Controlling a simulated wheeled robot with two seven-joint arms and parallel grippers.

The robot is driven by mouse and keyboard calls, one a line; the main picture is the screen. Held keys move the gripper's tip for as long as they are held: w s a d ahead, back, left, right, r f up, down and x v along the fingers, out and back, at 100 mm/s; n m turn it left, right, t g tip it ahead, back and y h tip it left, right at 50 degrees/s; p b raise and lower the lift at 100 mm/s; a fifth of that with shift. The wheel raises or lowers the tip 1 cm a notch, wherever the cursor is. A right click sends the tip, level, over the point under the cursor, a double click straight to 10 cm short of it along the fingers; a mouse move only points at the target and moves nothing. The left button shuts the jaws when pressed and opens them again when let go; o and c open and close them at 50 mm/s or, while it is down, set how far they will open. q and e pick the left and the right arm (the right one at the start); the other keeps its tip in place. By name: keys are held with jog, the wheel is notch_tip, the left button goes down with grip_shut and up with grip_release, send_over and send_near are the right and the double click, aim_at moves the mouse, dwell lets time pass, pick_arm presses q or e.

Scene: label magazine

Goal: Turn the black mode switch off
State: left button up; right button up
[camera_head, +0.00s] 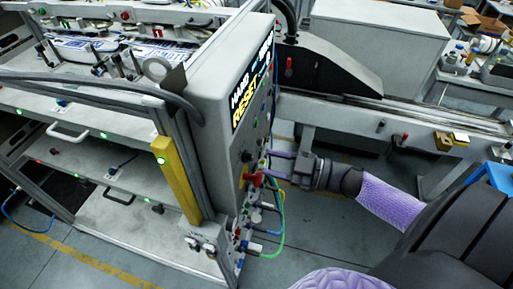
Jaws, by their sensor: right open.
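The control panel (222,110) is a grey upright box, and its narrow right side carries a column of small knobs and connectors. A small dark knob (246,156) on that side may be the black mode switch; its setting is too small to read. My right gripper (269,164) comes in from the right, with its two purple-grey fingers apart and pointing at the panel's side. The fingertips are close to the knobs; I cannot tell whether they touch anything. My left gripper is out of the picture.
A red knob (253,179) sits just below the fingers. Coloured cables (282,225) loop out from the panel's lower side. A yellow post (176,180) stands at the panel's left. A conveyor rail (370,112) runs behind my right arm.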

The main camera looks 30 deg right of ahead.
aim_at(252, 157)
jog(key=x, duration=0.3)
jog(key=shift+w+d, duration=0.15)
jog(key=shift+d, duration=0.05)
jog(key=shift+w+a, duration=0.15)
jog(key=shift+a, duration=0.15)
grip_shut()
